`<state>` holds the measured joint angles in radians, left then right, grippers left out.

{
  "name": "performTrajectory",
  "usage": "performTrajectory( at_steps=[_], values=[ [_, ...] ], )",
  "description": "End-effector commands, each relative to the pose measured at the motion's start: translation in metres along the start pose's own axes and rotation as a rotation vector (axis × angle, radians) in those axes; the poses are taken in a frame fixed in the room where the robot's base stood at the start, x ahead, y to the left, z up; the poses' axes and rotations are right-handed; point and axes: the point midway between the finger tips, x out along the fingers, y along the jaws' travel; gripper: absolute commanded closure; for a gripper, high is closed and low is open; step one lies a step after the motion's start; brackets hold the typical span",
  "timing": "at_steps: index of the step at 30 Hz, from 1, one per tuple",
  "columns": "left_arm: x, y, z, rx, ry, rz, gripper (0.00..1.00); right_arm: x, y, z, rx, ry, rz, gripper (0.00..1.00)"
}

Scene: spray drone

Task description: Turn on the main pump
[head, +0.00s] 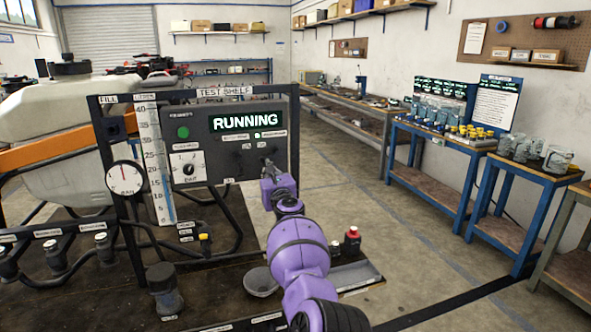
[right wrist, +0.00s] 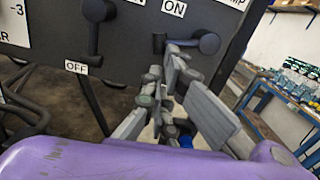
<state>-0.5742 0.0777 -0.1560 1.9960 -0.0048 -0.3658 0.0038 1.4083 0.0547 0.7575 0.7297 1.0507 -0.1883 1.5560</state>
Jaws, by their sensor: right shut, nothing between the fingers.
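The dark control panel (head: 240,135) on the test shelf stands ahead in the head view, with a lit green "RUNNING" display (head: 245,120). My purple right arm reaches up to its lower right, and the right gripper (head: 268,165) is at the panel's front. In the right wrist view, the right gripper (right wrist: 166,75) is shut and empty, its tips close below a dark lever (right wrist: 205,42) under an "ON" label. Contact cannot be told. That lever lies sideways, partly near the fingers. A second lever (right wrist: 93,35) to the left points down towards an "OFF" label (right wrist: 76,67). My left gripper is out of view.
A pressure gauge (head: 126,178) and a level scale (head: 154,160) stand left of the panel. A white tank (head: 50,120) is behind. A red-topped bottle (head: 352,238) and a grey bowl (head: 262,282) sit near my right arm. Blue tables (head: 435,145) stand along the right wall.

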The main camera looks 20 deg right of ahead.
Motion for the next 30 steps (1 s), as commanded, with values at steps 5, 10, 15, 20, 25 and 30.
performTrajectory(
  at_steps=[5, 10, 15, 20, 25, 30],
  values=[
    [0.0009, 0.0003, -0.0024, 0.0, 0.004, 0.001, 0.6, 0.0005, 0.0023, 0.0023, 0.008, -0.002, 0.003, 1.0],
    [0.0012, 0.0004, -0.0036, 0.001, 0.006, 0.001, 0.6, 0.0005, 0.0027, 0.0027, 0.016, -0.002, 0.002, 1.0],
    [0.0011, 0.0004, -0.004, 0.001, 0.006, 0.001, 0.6, 0.0005, 0.003, 0.0031, 0.023, -0.002, 0.002, 1.0],
    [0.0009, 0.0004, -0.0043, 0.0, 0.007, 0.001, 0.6, 0.0005, 0.0033, 0.0035, 0.029, -0.002, 0.002, 1.0],
    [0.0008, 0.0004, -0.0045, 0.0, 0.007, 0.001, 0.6, 0.0005, 0.0035, 0.0038, 0.036, -0.002, 0.001, 1.0],
    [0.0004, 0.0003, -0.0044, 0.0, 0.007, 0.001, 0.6, 0.0006, 0.0037, 0.0042, 0.043, -0.002, 0.001, 1.0]
  ],
)
